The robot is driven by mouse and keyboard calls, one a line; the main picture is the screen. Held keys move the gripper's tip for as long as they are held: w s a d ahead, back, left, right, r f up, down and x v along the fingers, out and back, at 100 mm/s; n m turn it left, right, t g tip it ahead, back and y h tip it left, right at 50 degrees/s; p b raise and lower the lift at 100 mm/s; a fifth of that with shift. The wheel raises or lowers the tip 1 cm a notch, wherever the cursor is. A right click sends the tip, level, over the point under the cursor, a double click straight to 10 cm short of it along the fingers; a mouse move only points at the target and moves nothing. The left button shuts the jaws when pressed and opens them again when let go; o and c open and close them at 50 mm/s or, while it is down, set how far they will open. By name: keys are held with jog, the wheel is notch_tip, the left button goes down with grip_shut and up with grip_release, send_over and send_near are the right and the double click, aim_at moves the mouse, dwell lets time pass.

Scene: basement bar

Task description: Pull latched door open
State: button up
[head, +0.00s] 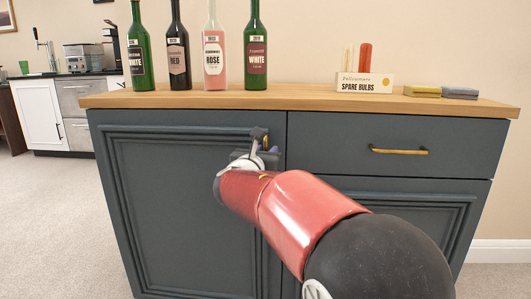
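A dark blue-grey cabinet has a panelled left door (185,205), which looks closed and flush with the front. My gripper (260,140) is at this door's upper right corner, close to the seam with the right half. A small brassy piece shows at the gripper, but it is too small to tell whether it is the door's latch or handle. My red arm hides part of the door's right side. I cannot see whether the fingers are open or shut, or whether they touch anything.
A drawer (390,147) with a brass handle (398,151) is at the right, above a second panelled door (440,215). Several bottles, a spare bulbs box (364,84) and two small blocks stand on the wooden top (290,99). Carpet (55,230) at the left is clear.

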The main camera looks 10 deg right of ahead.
grip_shut()
dwell(0.4)
